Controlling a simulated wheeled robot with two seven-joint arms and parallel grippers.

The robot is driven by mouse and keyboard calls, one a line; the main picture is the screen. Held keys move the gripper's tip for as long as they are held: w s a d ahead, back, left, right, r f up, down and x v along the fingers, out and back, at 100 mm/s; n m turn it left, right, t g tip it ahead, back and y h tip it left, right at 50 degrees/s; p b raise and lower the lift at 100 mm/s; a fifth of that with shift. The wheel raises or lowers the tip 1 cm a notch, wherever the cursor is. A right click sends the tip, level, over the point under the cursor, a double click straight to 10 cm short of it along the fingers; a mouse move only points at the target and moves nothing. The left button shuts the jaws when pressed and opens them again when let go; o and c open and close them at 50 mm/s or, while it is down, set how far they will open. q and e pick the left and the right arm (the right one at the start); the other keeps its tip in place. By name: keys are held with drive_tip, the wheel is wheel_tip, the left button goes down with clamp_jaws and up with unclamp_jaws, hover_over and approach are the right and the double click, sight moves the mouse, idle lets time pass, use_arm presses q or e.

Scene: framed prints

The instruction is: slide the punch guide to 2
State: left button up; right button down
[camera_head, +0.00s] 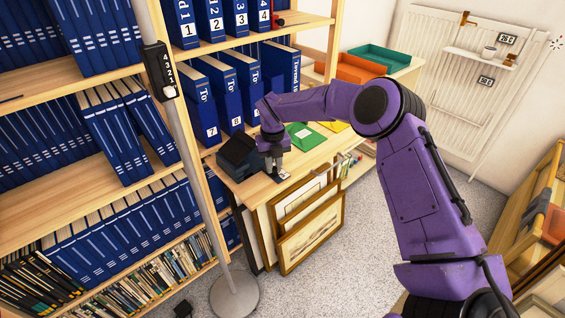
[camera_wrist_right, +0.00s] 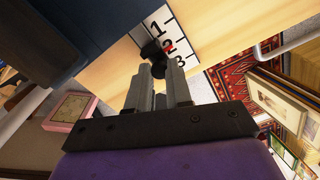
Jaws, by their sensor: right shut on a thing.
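In the right wrist view, a small black knob (camera_wrist_right: 153,52), which looks like the punch guide's grip, sits between the fingertips of my right gripper (camera_wrist_right: 160,68). The gripper is shut on it. A white scale (camera_wrist_right: 164,36) marked 1, 2 and 3 lies beside the knob. A small red mark shows at the 2. A dark body (camera_wrist_right: 60,35), probably the punch, fills the upper left. In the head view, my right gripper (camera_head: 274,166) points down at the shelf's front edge, beside the dark punch (camera_head: 238,155). The gripper hides most of the guide there. My left gripper is not in view.
Blue binders (camera_head: 198,95) stand behind the punch. A green folder (camera_head: 304,136) lies to its right. Framed prints (camera_head: 311,238) lean below the wooden shelf. A grey pole (camera_head: 190,160) with a numbered black box (camera_head: 159,70) stands left of the punch.

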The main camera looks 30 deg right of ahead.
drive_tip(key=shift+a, duration=0.2)
drive_tip(key=c, duration=1)
unclamp_jaws()
drive_tip(key=shift+r, duration=0.1)
wheel_tip(320, 180, up, 10)
drive_tip(key=shift+r+b, duration=0.25)
drive_tip(key=shift+b, duration=0.15)
